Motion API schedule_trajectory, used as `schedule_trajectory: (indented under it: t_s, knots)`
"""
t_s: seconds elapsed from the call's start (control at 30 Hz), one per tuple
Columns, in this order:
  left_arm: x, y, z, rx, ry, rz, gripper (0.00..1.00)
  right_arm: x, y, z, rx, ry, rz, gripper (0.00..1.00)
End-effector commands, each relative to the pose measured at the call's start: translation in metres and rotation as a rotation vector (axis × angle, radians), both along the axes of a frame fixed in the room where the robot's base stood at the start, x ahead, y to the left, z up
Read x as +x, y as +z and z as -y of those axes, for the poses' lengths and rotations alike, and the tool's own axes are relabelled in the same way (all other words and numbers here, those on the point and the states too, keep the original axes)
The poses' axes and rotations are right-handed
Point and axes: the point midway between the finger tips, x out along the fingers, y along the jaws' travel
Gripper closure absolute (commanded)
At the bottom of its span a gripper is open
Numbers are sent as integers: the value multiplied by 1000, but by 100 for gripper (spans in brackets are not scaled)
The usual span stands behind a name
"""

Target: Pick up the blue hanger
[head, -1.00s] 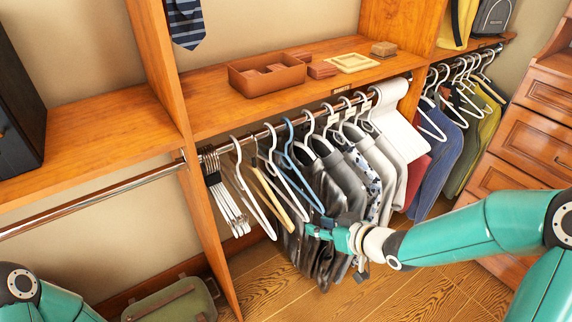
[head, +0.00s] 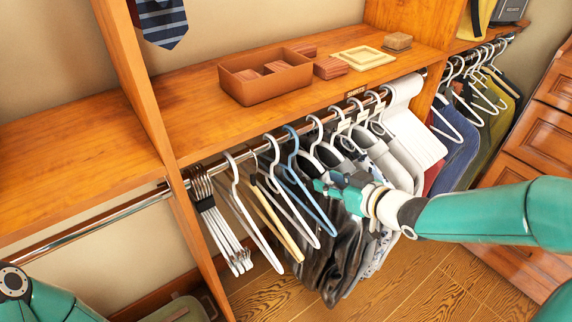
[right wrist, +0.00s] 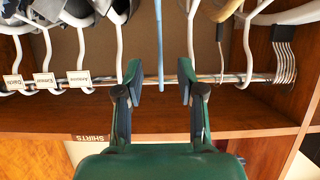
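The blue hanger (head: 314,202) hangs on the metal closet rod between a white hanger on its left and hung shirts on its right. It looks empty of clothes. My right gripper (head: 322,186) is right beside its body, below the hook, in the head view. In the right wrist view, the blue hanger (right wrist: 159,45) shows as a thin upright strip between the two fingers of my right gripper (right wrist: 160,80). The fingers are open, with a gap on each side of the strip. My left gripper is out of view; only part of my left arm shows at lower left.
White hangers (head: 235,180) and a wooden hanger (head: 277,222) hang close on the left, and shirts (head: 345,235) on the right. The rod (right wrist: 235,78) and shelf (head: 200,125) are close to the gripper. A brown box (head: 265,90) sits on the shelf.

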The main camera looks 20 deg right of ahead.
Motion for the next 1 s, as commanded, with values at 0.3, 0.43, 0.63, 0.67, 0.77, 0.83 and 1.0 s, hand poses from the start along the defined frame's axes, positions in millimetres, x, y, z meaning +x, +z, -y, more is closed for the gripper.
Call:
schedule_trajectory:
  t_s: [0.3, 0.43, 0.63, 0.67, 0.77, 0.83, 1.0]
  knots:
    - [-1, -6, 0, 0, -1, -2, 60, 48, -23, -19, 2, 4, -2, 61]
    - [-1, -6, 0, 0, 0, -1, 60, 71, -33, -28, 2, 3, -3, 61]
    - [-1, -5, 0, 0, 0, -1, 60, 94, -43, -35, 0, 2, -1, 61]
    - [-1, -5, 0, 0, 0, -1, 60, 96, -43, -36, 0, 2, -1, 61]
    - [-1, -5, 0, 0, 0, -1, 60, 100, -45, -37, 1, 1, -1, 61]
    - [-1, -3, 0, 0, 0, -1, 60, 104, -47, -38, 1, 1, -2, 61]
    - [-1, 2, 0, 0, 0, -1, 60, 123, -56, -44, 1, 1, -4, 61]
